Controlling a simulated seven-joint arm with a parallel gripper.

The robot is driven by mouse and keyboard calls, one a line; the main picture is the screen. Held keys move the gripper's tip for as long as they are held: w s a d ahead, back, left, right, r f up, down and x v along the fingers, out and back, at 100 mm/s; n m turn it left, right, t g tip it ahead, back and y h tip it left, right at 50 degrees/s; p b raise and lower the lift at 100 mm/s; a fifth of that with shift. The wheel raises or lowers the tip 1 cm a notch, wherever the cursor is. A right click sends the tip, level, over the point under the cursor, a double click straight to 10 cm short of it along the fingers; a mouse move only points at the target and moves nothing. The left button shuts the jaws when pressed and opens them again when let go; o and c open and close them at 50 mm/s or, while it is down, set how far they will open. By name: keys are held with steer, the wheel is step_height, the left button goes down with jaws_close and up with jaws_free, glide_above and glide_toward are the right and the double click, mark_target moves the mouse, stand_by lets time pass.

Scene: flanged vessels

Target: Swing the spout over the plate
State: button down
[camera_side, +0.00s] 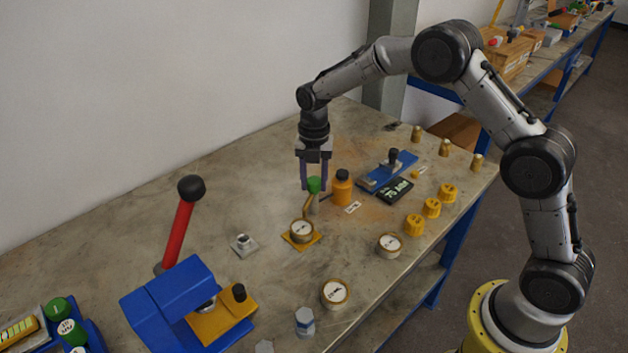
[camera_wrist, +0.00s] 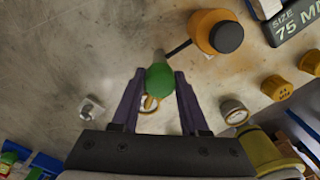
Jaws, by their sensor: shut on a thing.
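My gripper (camera_side: 314,187) is shut on a green knob (camera_side: 314,185), which also shows between the purple fingers in the wrist view (camera_wrist: 160,78). Below the knob is a short grey post (camera_side: 314,206). A brass-coloured spout (camera_side: 307,208) slopes down and left beside it, toward a round dial (camera_side: 301,229) on a yellow square plate (camera_side: 288,240). In the wrist view the dial and plate are mostly hidden behind the knob and fingers. A small grey plate (camera_side: 243,247) with a fitting lies further left.
An orange bottle (camera_side: 341,190) stands close right of the post, with a dark thin rod (camera_wrist: 180,48) between them. More dials (camera_side: 389,245), yellow caps (camera_side: 432,208) and a blue fixture (camera_side: 385,172) lie to the right. A blue press with a red lever (camera_side: 180,228) stands front left.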

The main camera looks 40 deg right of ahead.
steer(key=shift+r, duration=0.1)
steer(key=shift+c, duration=2.1)
jaws_free()
step_height(320, 180, up, 14)
